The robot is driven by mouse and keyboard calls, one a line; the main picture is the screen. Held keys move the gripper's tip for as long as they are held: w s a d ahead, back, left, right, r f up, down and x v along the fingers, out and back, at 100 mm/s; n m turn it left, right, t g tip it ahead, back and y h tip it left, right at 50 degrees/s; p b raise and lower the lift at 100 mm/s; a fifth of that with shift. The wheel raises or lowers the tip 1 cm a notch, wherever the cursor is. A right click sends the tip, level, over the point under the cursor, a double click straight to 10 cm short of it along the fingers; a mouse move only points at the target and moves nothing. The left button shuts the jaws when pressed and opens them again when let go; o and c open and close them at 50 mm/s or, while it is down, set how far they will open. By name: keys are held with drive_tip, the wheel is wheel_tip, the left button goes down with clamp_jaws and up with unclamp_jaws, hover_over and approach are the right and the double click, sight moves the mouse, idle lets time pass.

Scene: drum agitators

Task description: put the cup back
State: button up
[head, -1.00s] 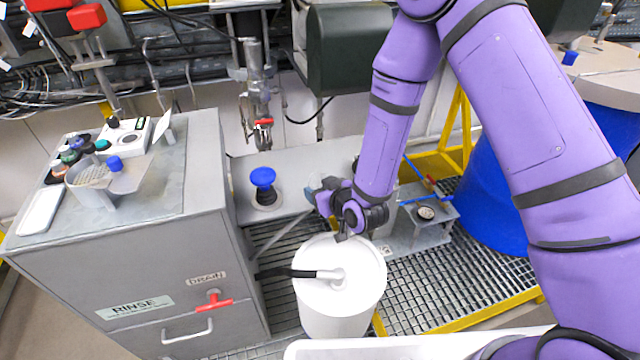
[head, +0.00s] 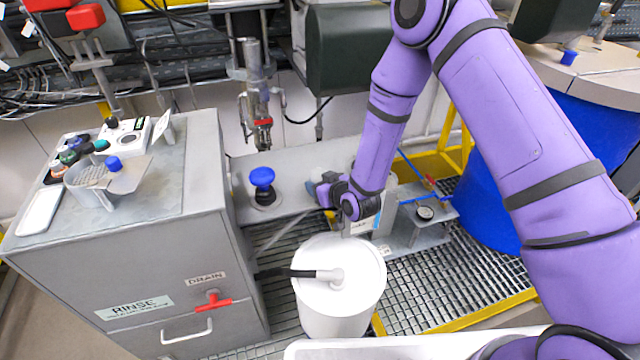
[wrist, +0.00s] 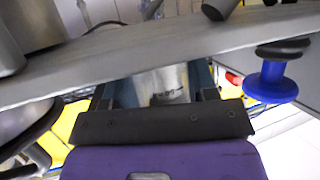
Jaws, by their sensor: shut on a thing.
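My gripper (head: 322,190) is small and partly hidden behind its own dark wrist in the head view, over the grey bench behind the white drum. In the wrist view my gripper (wrist: 157,92) has its two fingers either side of a grey metallic piece with a dark mark, which I take to be the cup (wrist: 160,80). Its rim and base are not clear. A grey-blue blur shows beside the fingers in the head view, too small to tell apart. A grey edge crosses the wrist view just beyond the fingers.
A blue knob (head: 262,178) stands on the grey bench (head: 290,165) left of my gripper; a blue knob (wrist: 271,82) also shows at right in the wrist view. The white lidded drum (head: 338,290) is in front. A large blue drum (head: 490,200) stands right. The rinse cabinet (head: 120,270) is left.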

drive_tip(key=shift+f, duration=0.1)
drive_tip(key=o, duration=0.9)
drive_tip(key=shift+o, duration=0.2)
